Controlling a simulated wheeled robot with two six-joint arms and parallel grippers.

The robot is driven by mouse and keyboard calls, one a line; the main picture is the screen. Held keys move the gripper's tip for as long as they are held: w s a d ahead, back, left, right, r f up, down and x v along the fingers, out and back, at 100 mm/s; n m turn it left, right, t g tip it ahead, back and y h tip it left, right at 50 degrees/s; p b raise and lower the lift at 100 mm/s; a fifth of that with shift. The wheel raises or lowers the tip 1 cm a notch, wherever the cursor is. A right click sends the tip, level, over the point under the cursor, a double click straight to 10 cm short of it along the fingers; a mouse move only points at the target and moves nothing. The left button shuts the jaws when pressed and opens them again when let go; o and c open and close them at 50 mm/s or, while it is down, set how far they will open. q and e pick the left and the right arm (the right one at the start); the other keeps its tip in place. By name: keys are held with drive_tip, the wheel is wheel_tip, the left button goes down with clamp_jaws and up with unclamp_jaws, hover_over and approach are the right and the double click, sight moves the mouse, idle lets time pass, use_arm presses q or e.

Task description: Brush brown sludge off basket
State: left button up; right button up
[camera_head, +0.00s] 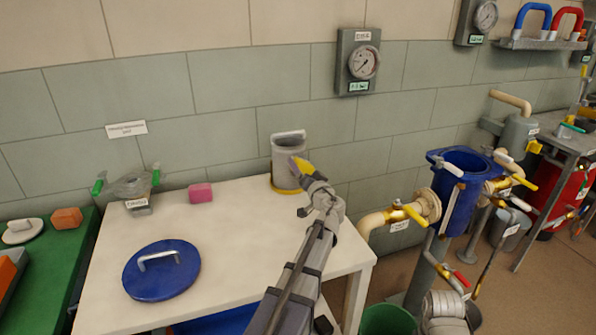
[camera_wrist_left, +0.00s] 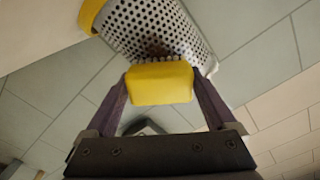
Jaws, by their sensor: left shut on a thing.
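The basket (camera_head: 285,155) is a grey upright cylinder with a pale handle on top and a yellow ring at its foot. It stands on the back right part of the white table. In the left wrist view the perforated wall of the basket (camera_wrist_left: 160,25) shows close up. A small brown sludge patch (camera_wrist_left: 156,49) lies on that wall, partly hidden. My left gripper (camera_head: 306,172) is shut on a yellow brush (camera_wrist_left: 160,83), right in front of the basket. The brush overlaps the wall in view; I cannot tell whether it touches.
The white table (camera_head: 235,235) also holds a blue lid (camera_head: 162,270), a pink sponge (camera_head: 200,193) and a grey item with green handles (camera_head: 130,187). A blue strainer housing (camera_head: 462,185) with pipes and yellow-handled valves stands to the right. The table's middle is clear.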

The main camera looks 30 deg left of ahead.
use_arm(q)
drive_tip(key=shift+s, duration=0.1)
drive_tip(key=shift+s+a, duration=0.95)
drive_tip(key=shift+a, duration=0.05)
drive_tip(key=shift+w+d, duration=0.1)
drive_tip(key=shift+w, duration=0.05)
drive_tip(key=shift+w+d, duration=0.75)
drive_tip(key=shift+w, duration=0.2)
drive_tip(key=shift+s+a, duration=0.85)
drive_tip(key=shift+s, duration=0.25)
